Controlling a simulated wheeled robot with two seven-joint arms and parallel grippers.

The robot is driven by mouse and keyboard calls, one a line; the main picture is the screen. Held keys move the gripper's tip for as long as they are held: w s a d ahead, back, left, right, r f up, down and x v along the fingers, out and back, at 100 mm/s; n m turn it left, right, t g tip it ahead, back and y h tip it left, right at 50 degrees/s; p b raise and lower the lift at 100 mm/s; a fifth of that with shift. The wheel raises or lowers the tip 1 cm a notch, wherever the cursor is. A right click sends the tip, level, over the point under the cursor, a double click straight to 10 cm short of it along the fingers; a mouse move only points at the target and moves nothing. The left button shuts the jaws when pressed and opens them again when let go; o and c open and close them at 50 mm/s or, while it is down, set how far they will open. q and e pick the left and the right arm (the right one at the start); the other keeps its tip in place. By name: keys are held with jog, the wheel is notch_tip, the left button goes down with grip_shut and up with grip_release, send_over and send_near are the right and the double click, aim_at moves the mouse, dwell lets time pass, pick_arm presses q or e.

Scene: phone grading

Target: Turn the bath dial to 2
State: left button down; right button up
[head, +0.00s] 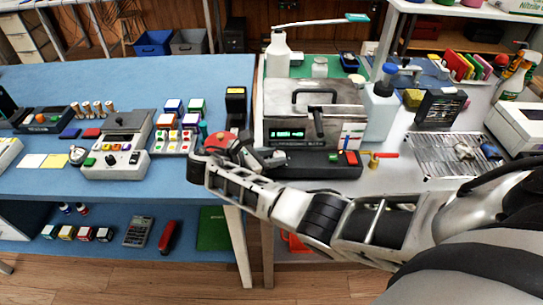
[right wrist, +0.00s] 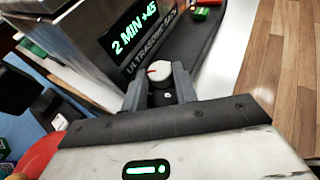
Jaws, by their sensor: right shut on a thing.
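The ultrasonic bath (head: 335,98) is a grey metal box with a lid and a black front panel (head: 310,164), on the light table right of the blue one. Its green display (right wrist: 136,30) reads "2 MIN" and further characters in the right wrist view. The bath dial (right wrist: 158,73) is a small white knob with a red mark. My right gripper (right wrist: 160,88) is shut on the dial, one finger on each side. In the head view my right gripper (head: 268,157) is at the panel's left end and hides the dial. My left gripper is not in view.
A red button (head: 351,158) and a green button (head: 333,158) are at the panel's right end. A white bottle (head: 380,108) stands right of the bath. A grey device (head: 119,150) and a tray of coloured blocks (head: 180,139) are on the blue table (head: 45,95).

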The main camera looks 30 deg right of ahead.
jog(key=shift+r, duration=0.1)
jog(key=o, duration=0.7)
jog(key=w+v, duration=0.1)
jog(key=v, duration=1.4)
jog(key=shift+s+a+p, duration=0.35)
jog(key=shift+s+a, duration=0.05)
jog(key=shift+s, duration=0.1)
